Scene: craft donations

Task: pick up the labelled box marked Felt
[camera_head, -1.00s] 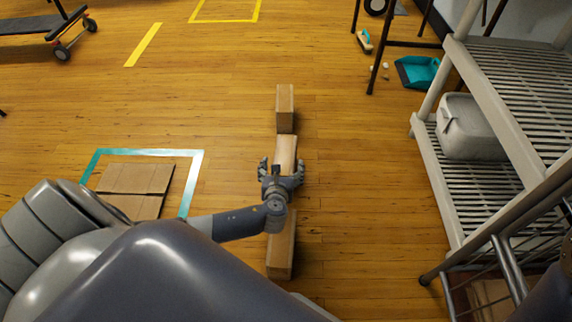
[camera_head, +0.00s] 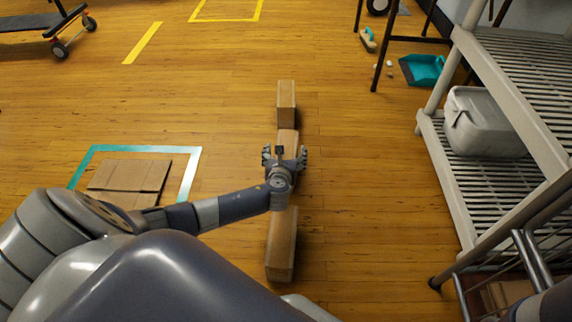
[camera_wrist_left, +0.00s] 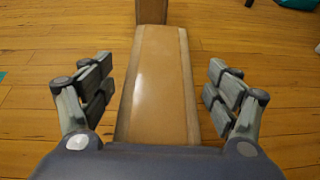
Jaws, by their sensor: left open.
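Three brown cardboard boxes stand in a line on the wooden floor: a far box (camera_head: 286,98), a middle box (camera_head: 287,139) and a near box (camera_head: 282,245). No label can be read on any of them, so I cannot tell which is marked Felt. My left gripper (camera_head: 285,156) is over the middle box and hides much of it. In the left wrist view the open fingers (camera_wrist_left: 160,90) are on either side of the middle box (camera_wrist_left: 158,85), with a gap on both sides. The far box (camera_wrist_left: 151,11) shows beyond it. My right gripper is out of view.
A teal tape square (camera_head: 143,149) with flat cardboard (camera_head: 128,176) lies at left. A grey slatted shelf (camera_head: 455,190) holding a pale bin (camera_head: 484,122) stands at right. A teal dustpan (camera_head: 421,70) and brush (camera_head: 368,40) lie at the back right. Floor around the boxes is clear.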

